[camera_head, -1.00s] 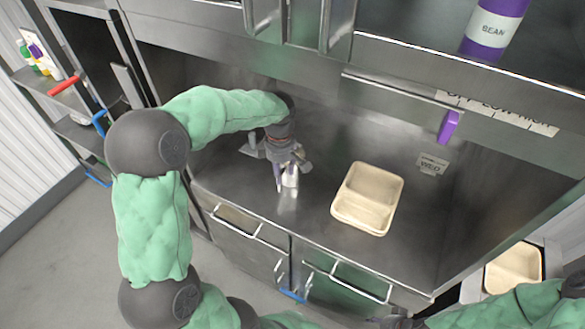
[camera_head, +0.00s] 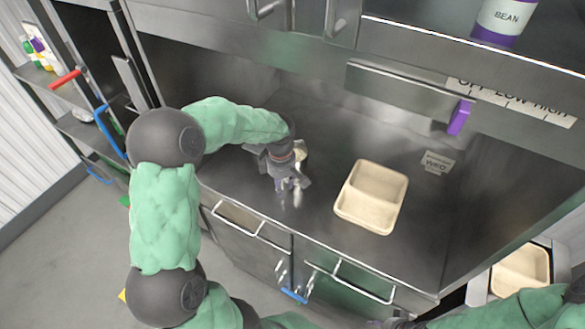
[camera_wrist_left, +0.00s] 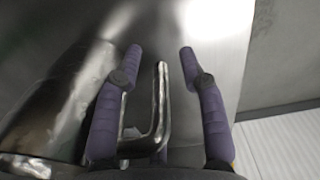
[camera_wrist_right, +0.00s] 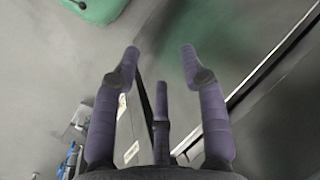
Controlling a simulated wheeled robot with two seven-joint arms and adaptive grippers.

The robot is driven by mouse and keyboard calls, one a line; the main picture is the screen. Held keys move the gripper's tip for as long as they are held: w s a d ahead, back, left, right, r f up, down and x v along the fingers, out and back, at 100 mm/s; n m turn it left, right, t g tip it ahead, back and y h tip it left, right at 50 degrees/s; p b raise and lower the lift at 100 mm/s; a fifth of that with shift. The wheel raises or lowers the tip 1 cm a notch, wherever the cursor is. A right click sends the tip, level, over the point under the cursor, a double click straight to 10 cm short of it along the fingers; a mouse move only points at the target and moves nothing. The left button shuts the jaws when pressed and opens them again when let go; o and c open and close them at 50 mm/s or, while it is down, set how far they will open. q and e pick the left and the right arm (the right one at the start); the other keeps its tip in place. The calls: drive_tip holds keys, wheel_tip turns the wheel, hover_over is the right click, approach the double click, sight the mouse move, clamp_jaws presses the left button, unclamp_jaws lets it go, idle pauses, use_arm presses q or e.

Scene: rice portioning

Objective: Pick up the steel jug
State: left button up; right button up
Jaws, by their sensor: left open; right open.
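The steel jug (camera_head: 300,154) stands on the steel counter, mostly hidden behind my left gripper (camera_head: 288,183) in the head view. In the left wrist view its shiny body (camera_wrist_left: 62,95) fills the left side. Its bent handle (camera_wrist_left: 160,108) lies between the two purple fingers of my left gripper (camera_wrist_left: 160,50). These fingers are open, one on each side of the handle, and not closed on it. My right gripper (camera_wrist_right: 160,50) is open and empty, low over the floor side in front of the cabinets.
A beige two-compartment tray (camera_head: 371,197) stands on the counter right of the jug. Another tray (camera_head: 520,270) is at the lower right. A shelf with a purple BEAN container (camera_head: 505,18) overhangs the back. Drawer handles (camera_head: 350,284) stick out in front.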

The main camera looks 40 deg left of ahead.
use_arm(q)
clamp_jaws()
drive_tip(key=shift+r, duration=0.1)
